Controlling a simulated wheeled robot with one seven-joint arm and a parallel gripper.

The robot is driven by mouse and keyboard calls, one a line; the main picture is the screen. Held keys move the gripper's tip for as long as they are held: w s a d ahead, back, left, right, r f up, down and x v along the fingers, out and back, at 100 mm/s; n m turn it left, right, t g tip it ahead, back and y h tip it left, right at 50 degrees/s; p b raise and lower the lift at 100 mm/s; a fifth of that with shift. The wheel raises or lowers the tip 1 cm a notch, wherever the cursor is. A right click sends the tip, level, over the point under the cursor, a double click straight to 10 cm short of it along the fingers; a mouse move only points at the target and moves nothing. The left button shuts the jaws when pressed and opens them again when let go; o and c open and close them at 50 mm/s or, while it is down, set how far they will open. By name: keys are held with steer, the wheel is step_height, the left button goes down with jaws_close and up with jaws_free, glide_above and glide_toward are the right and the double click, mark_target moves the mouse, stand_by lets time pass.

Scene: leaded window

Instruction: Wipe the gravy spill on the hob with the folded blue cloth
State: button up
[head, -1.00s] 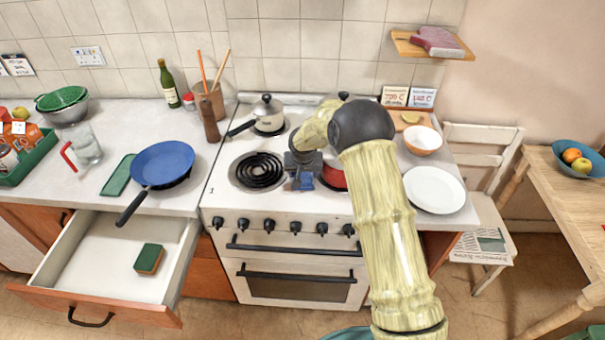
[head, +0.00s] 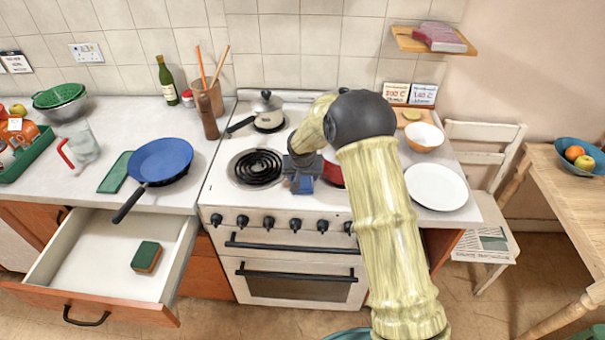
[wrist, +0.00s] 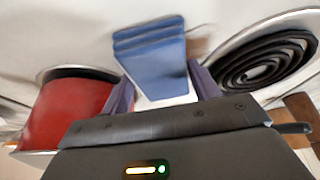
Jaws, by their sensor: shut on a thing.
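My gripper (head: 302,178) is shut on the folded blue cloth (wrist: 152,55), which shows its stacked layers between the two dark fingers in the wrist view. In the head view the cloth (head: 306,186) is a small blue patch under the gripper, low over the front middle of the white hob (head: 222,184). I cannot tell whether it touches the surface. I cannot make out the gravy spill clearly; my gripper and forearm cover part of the hob.
A black coil ring (head: 257,167) is just left of the gripper. A red pot (head: 333,173) is close on its right, partly hidden by my arm. A lidded saucepan (head: 268,121) stands behind. A blue frying pan (head: 161,160) lies on the left counter above an open drawer (head: 95,245).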

steer(key=shift+s, duration=0.4)
steer(key=shift+s+b, duration=0.4)
steer(key=shift+b, duration=0.05)
steer(key=shift+s+a+b, duration=0.1)
steer(key=shift+s+b, duration=0.75)
steer(key=shift+s, duration=0.65)
steer(key=shift+a, duration=0.15)
steer(key=shift+a+f+b, duration=0.1)
steer(key=shift+a+b, duration=0.25)
steer(key=shift+a, duration=0.8)
steer(key=shift+w, duration=0.15)
